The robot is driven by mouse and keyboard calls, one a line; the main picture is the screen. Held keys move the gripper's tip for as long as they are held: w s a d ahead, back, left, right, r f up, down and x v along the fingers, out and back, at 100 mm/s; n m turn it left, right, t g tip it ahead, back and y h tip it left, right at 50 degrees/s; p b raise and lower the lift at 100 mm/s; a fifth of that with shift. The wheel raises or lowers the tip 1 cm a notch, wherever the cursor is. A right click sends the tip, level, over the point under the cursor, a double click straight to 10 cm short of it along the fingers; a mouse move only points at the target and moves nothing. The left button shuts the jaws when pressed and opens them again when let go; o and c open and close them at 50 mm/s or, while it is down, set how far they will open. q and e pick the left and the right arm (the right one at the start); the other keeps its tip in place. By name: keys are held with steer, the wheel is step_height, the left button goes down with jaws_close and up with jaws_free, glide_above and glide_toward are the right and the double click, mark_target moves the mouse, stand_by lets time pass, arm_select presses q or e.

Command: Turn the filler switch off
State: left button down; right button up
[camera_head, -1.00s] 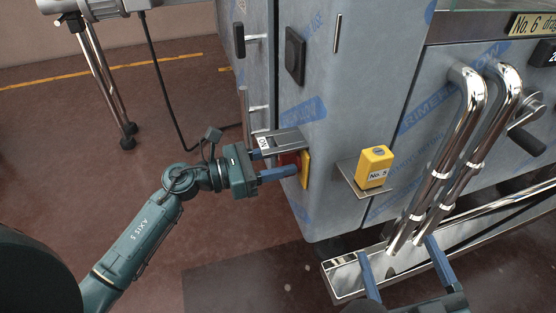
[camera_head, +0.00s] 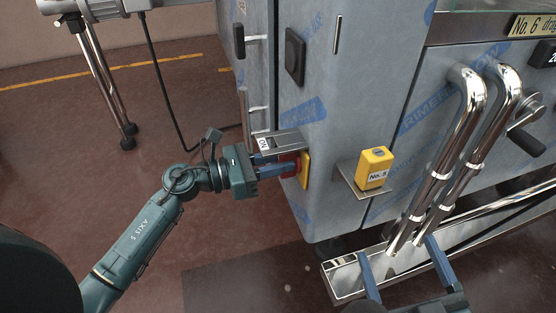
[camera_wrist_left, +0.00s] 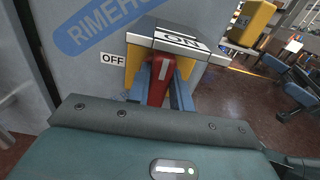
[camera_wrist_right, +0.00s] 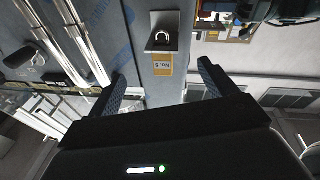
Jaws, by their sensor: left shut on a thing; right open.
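The filler switch has a red handle (camera_wrist_left: 161,78) on a yellow backplate (camera_head: 305,170), under a grey hood (camera_head: 280,141) on the cabinet's side. In the left wrist view an ON label (camera_wrist_left: 178,41) is on the hood and an OFF label (camera_wrist_left: 113,59) is on the panel to the left. The red handle stands between my left gripper's blue fingers, which are shut on it; in the head view the gripper (camera_head: 288,163) partly hides it. My right gripper (camera_head: 400,264) is open and empty at the lower right, in front of the machine's base. It also shows in the right wrist view (camera_wrist_right: 160,82).
A yellow No. 5 box (camera_head: 375,167) sits on a small metal shelf (camera_head: 352,181) right of the switch. Bent chrome pipes (camera_head: 470,140) stand further right, above a steel base rail (camera_head: 345,277). The floor left of the cabinet is mostly clear.

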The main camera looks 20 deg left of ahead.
arm_select(q)
steer(key=shift+r+n+p, duration=0.1)
steer(key=shift+n+p, duration=1.1)
steer(key=shift+n, duration=0.2)
steer(key=shift+w+a+n+p, duration=0.1)
steer(key=shift+n+p, duration=0.25)
steer(key=shift+n, duration=0.05)
steer(key=n+p, duration=0.3)
steer(key=n, duration=0.1)
steer(key=n+p, duration=0.3)
steer(key=n, duration=0.2)
steer(key=n+p, duration=0.3)
steer(key=n, duration=0.2)
steer(key=shift+w+a+f, duration=0.15)
steer(key=shift+w+f, duration=0.05)
steer(key=shift+f, duration=0.2)
arm_select(e)
steer(key=d+r+m+g+h, duration=0.1)
steer(key=s+d+r+m+g+h, duration=0.1)
steer(key=g, duration=0.1)
steer(key=d+m+g+h, duration=0.1)
steer(key=shift+s+d+r+h, duration=0.3)
steer(key=shift+r+h, duration=0.1)
steer(key=shift+r, duration=0.1)
arm_select(q)
steer(key=c, duration=1.2)
jaws_free()
steer(key=shift+c, duration=0.2)
